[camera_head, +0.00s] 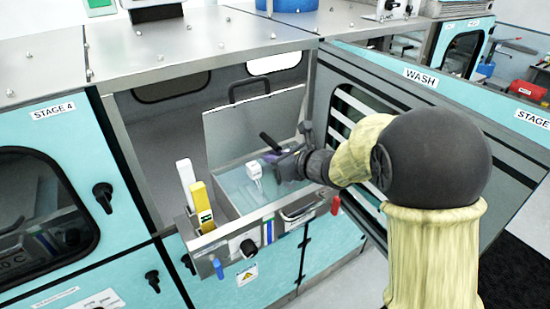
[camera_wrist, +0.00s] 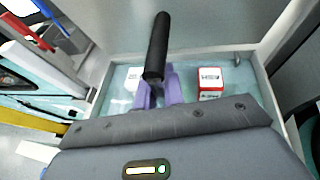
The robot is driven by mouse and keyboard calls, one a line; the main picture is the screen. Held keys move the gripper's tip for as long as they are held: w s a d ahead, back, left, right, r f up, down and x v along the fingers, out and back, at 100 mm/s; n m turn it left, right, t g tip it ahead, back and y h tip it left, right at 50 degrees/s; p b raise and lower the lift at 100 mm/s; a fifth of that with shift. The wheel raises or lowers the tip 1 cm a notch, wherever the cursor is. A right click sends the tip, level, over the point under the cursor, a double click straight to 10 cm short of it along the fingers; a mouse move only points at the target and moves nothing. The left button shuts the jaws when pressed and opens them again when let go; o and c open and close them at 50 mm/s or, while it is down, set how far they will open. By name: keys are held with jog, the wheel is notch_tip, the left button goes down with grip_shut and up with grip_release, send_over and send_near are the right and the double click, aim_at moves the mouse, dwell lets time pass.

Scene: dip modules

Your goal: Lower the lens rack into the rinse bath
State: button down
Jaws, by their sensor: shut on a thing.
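My gripper (camera_head: 284,163) reaches in from the right over the open rinse bath (camera_head: 228,186). In the wrist view its purple fingers (camera_wrist: 160,92) are shut on a black bar-shaped handle (camera_wrist: 156,48), which also shows in the head view (camera_head: 270,142) and points up and left. The handle appears to be the lens rack's; the rack body below is hidden by my gripper. The bath holds pale blue liquid. A white piece (camera_head: 254,170) shows beside my fingers on the left. I cannot tell whether the rack touches the liquid.
A red-and-white box (camera_wrist: 211,83) shows right of the fingers in the wrist view. A raised grey lid (camera_head: 255,125) stands behind the bath. White (camera_head: 185,178) and yellow (camera_head: 201,207) upright pieces stand at its left edge. The open WASH door (camera_head: 400,92) is close on the right.

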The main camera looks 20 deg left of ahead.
jog(key=shift+f+b, duration=1.3)
jog(key=shift+b, duration=0.35)
jog(key=c, duration=1.4)
grip_release()
jog(key=shift+f, duration=0.15)
jog(key=shift+d, duration=0.1)
jog(key=b+v, duration=0.4)
jog(key=v, duration=1.3)
